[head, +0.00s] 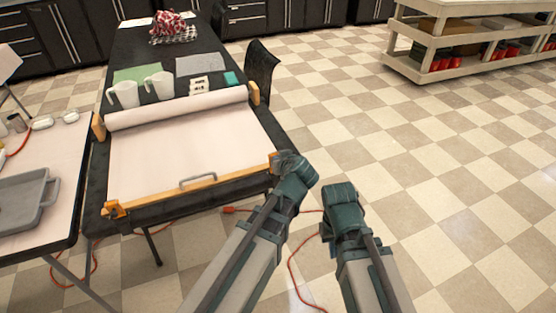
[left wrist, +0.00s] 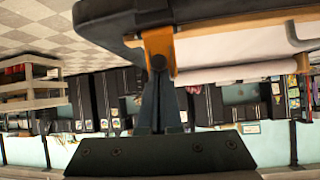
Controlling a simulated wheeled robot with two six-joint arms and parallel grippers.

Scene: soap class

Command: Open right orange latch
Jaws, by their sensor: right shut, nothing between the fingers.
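The right orange latch (head: 276,161) sits at the near right corner of the white-sheeted board on the black table. My left gripper (head: 284,158) is at this latch and partly hides it. In the left wrist view, the orange latch (left wrist: 159,45) with a dark knob is at the tips of my left gripper (left wrist: 160,75). Its two fingers look close together; whether they grip the latch is unclear. The left orange latch (head: 114,209) is at the near left corner. My right gripper (head: 340,188) is shut and empty over the floor, right of the table.
An orange front bar with a grey handle (head: 198,181) runs between the latches. A white roll (head: 178,108) and two white pitchers (head: 159,85) are farther back. A side table with a grey tray (head: 27,200) stands left. An orange cable (head: 291,262) lies on the floor.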

